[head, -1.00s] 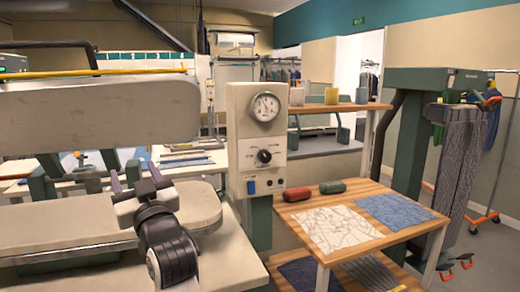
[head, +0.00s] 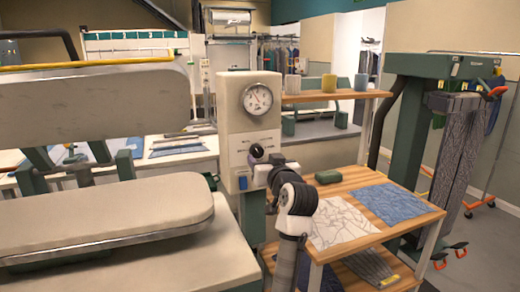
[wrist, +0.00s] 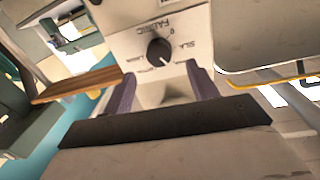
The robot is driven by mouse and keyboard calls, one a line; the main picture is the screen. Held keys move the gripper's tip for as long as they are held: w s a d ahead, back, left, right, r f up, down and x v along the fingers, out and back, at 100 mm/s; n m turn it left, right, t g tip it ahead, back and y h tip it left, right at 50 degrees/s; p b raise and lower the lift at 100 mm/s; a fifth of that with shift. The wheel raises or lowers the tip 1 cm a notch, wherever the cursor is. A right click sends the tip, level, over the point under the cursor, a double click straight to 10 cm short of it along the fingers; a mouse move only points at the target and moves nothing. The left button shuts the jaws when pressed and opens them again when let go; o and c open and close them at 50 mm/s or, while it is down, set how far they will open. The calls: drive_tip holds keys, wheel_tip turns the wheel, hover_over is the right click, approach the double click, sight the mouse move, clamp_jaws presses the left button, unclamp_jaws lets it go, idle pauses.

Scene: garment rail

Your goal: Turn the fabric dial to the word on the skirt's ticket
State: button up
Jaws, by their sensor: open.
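The fabric dial (head: 257,150) is a round black knob on the front of the cream control box (head: 236,118). In the wrist view the dial (wrist: 159,51) has small words around it, one reading like "SILK" and one like "LINEN". I cannot tell surely which word it points to. My gripper (head: 268,163) is at the box, just in front of and below the dial. In the wrist view my gripper's fingers (wrist: 161,74) are spread apart, with the dial beyond their tips and nothing held. A dark patterned garment (head: 455,145), possibly the skirt, hangs at right; no ticket is readable.
A pressure gauge (head: 257,99) sits above the dial and a blue switch (head: 242,183) below it. The padded press board (head: 90,215) lies left. A wooden table (head: 385,232) with cloth swatches and a green roll (head: 328,176) stands right.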

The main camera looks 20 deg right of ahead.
sight(259, 153)
drive_tip(key=shift+w+d+p, duration=0.1)
drive_tip(key=shift+w+p, duration=0.5)
drive_tip(key=shift+w, duration=2.15)
drive_tip(key=c, duration=1)
drive_tip(key=shift+r+m, duration=0.1)
drive_tip(key=shift+m, duration=0.2)
drive_tip(key=m+p, duration=0.3)
drive_tip(key=m, duration=0.1)
drive_tip(key=shift+r+m, duration=0.1)
drive_tip(key=shift+m, duration=0.2)
drive_tip(key=m+p, duration=0.1)
drive_tip(key=m, duration=0.2)
drive_tip(key=m+p, duration=0.2)
drive_tip(key=m, duration=0.1)
drive_tip(key=shift+d+f+g+y, duration=0.2)
drive_tip(key=shift+g+y, duration=0.1)
